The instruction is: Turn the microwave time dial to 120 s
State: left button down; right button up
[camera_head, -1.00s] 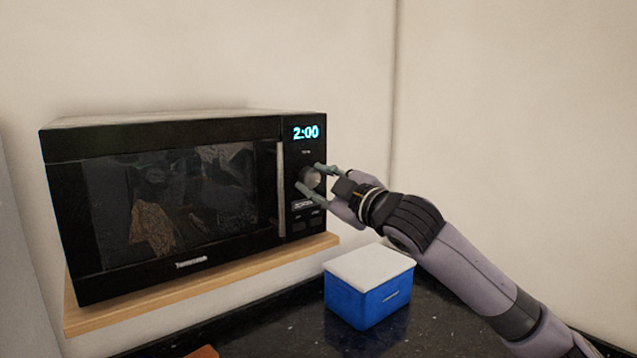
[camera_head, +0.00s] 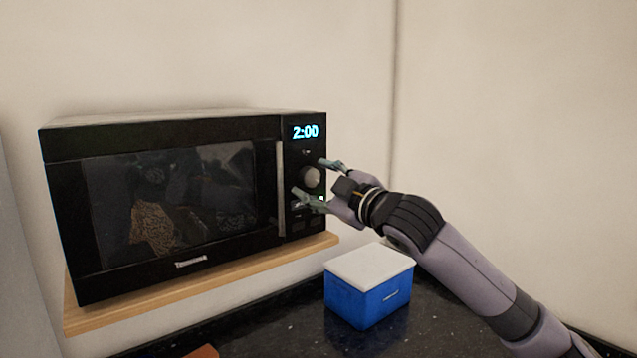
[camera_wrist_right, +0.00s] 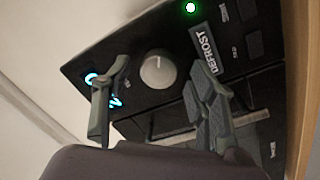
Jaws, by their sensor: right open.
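The black microwave (camera_head: 170,210) stands on a wooden shelf with its door closed. Its display (camera_head: 306,132) reads 2:00 in blue digits. The round silver time dial (camera_head: 311,177) sits below the display; it also shows in the right wrist view (camera_wrist_right: 158,70), with a mark on its face. My right gripper (camera_head: 322,178) is open in front of the control panel, one finger above the dial and one below. In the right wrist view the fingers (camera_wrist_right: 163,95) stand apart on either side of the dial, with gaps to it. My left gripper is not in view.
A blue box with a white lid (camera_head: 368,285) stands on the dark granite counter (camera_head: 290,325) below my right arm. The wooden shelf (camera_head: 200,285) juts out under the microwave. The wall to the right is bare.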

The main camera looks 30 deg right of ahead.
jog(key=shift+s, duration=0.1)
jog(key=s, duration=1.1)
jog(key=shift+s+d+f, duration=0.25)
jog(key=shift+s+f, duration=0.1)
jog(key=shift+s, duration=0.05)
dwell(0.6)
